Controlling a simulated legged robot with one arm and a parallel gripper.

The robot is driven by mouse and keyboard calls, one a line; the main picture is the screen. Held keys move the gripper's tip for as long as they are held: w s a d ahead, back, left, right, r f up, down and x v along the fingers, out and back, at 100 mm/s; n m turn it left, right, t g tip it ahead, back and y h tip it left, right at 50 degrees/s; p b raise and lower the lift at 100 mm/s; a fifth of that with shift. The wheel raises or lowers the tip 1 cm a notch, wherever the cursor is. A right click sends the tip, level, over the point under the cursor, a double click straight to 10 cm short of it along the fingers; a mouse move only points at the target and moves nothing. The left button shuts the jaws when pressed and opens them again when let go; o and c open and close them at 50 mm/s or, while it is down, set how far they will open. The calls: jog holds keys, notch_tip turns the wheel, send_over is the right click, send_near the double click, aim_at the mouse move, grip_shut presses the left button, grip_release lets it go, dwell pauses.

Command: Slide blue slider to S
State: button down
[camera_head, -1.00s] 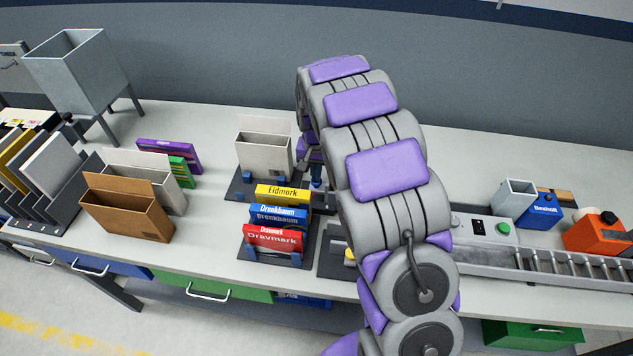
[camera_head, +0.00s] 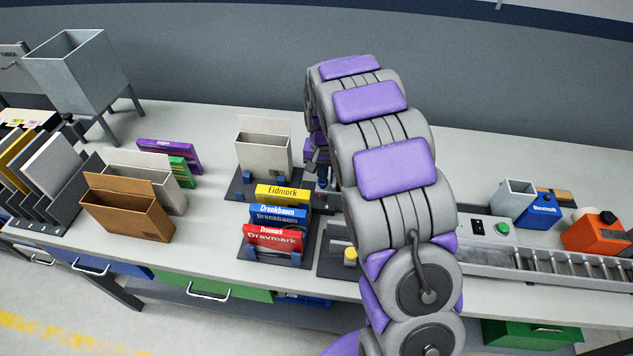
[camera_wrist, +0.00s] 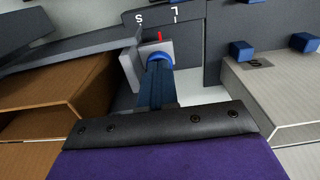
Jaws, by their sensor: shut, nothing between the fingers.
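The blue slider (camera_wrist: 158,57) shows in the wrist view as a rounded blue part against a grey block with a red pointer. The marks S (camera_wrist: 139,20) and L (camera_wrist: 176,13) are on the grey panel beyond it. The red pointer sits between the two marks, about midway. My gripper (camera_wrist: 156,80) is shut, with its dark blue fingers reaching up to the slider. Whether they touch it is hard to tell. In the head view my gripper (camera_head: 322,176) is mostly hidden behind my arm, and the slider cannot be made out.
A brown box (camera_wrist: 52,95) is left of the fingers and a pale carton (camera_wrist: 275,95) right, in the wrist view. In the head view, a rack holds yellow (camera_head: 283,194), blue and red (camera_head: 273,239) boxes. A conveyor (camera_head: 560,263) stands at right.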

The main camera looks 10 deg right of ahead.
aim_at(330, 188)
jog(key=shift+s+d+f, duration=0.1)
jog(key=shift+s+d, duration=0.25)
jog(key=shift+d, duration=0.2)
jog(key=shift+s+d+f, duration=0.1)
jog(key=shift+s+d, duration=0.2)
jog(key=shift+d, duration=0.25)
dwell(0.4)
jog(key=shift+w+r+p, duration=0.15)
jog(key=shift+r+p, duration=0.5)
jog(key=shift+r, duration=0.15)
jog(key=shift+r+p, duration=1.05)
jog(key=shift+r, duration=1.3)
jog(key=s+a+r+n, duration=0.1)
jog(key=s+r, duration=0.4)
jog(key=s, duration=0.4)
jog(key=s+a+r+n, duration=0.1)
jog(key=s+a+r, duration=0.1)
jog(key=s+r, duration=0.45)
jog(key=s+a+n+g, duration=0.1)
jog(key=s+n, duration=0.1)
jog(key=s, duration=2.1)
jog(key=shift+s+a+n+g, duration=0.3)
jog(key=shift+s+a+g, duration=0.05)
jog(key=shift+g, duration=0.05)
